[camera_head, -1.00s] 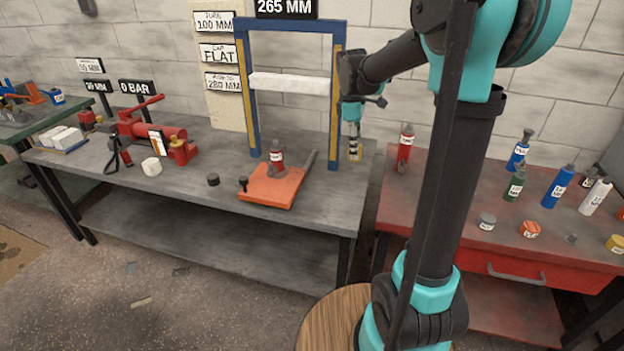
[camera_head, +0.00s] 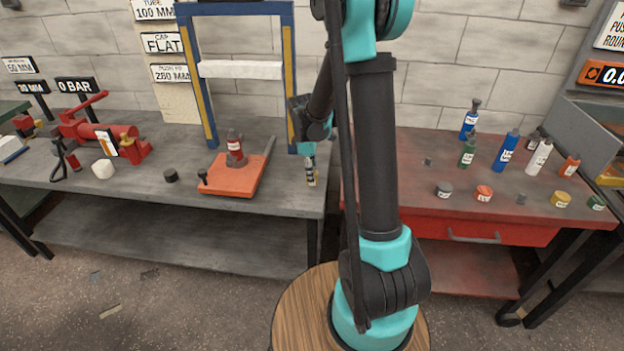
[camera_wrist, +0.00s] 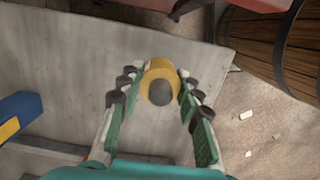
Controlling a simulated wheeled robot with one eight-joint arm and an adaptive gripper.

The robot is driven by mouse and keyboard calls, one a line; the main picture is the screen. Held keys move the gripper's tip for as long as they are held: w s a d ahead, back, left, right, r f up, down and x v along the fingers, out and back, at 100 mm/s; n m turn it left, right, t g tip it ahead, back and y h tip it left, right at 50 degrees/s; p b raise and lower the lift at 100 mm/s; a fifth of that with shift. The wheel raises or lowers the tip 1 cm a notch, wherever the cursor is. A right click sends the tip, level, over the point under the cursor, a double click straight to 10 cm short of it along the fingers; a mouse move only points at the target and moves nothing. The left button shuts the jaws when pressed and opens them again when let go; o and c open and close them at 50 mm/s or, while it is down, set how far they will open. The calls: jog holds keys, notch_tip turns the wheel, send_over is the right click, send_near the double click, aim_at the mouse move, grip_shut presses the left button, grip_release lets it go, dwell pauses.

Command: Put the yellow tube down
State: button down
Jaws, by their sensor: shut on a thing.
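The yellow tube (camera_wrist: 158,72) is between the fingers of my gripper (camera_wrist: 157,90) in the wrist view, seen end on with a dark round end. My gripper is shut on it. In the head view my gripper (camera_head: 309,156) points down at the right end of the grey bench (camera_head: 200,212), just right of the press frame.
The blue and yellow press frame (camera_head: 291,80) stands close left of my gripper. The red bench (camera_head: 450,222) to the right holds several bottles and caps. Bare grey bench top lies around the tube.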

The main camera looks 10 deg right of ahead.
jog(key=shift+f, duration=1.1)
jog(key=shift+f, duration=0.15)
jog(key=c, duration=1)
grip_release()
jog(key=shift+c, duration=0.2)
